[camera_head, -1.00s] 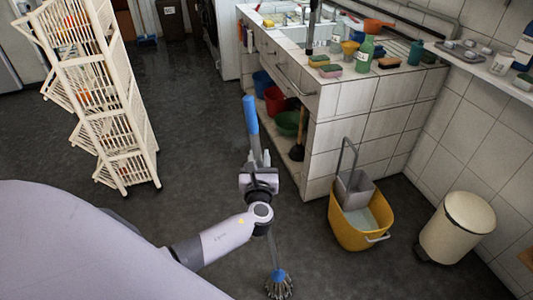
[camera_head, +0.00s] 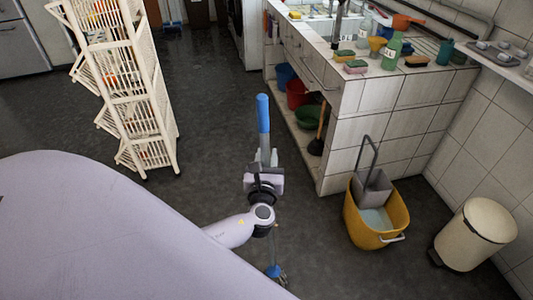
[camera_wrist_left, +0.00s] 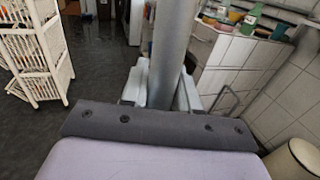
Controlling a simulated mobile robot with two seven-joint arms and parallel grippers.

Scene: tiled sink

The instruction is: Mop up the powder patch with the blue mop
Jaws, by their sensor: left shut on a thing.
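The blue mop has a blue-topped grey handle (camera_head: 263,113) that stands nearly upright in the head view. My left gripper (camera_head: 264,158) is shut around the handle below the blue grip. In the left wrist view the grey pole (camera_wrist_left: 168,45) rises between the fingers of the same gripper (camera_wrist_left: 160,88). The mop head (camera_head: 274,271), with a blue collar, is low in the head view near the floor, partly hidden by my own body. I cannot tell whether it touches the floor. No powder patch shows in either view. My right gripper is not in view.
A yellow mop bucket (camera_head: 355,226) with a grey wringer and a cream bin (camera_head: 474,236) stand to the right. The tiled sink counter (camera_head: 375,125) is behind them. A white rack (camera_head: 143,126) stands at left. Dark floor (camera_head: 215,120) between rack and counter is clear.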

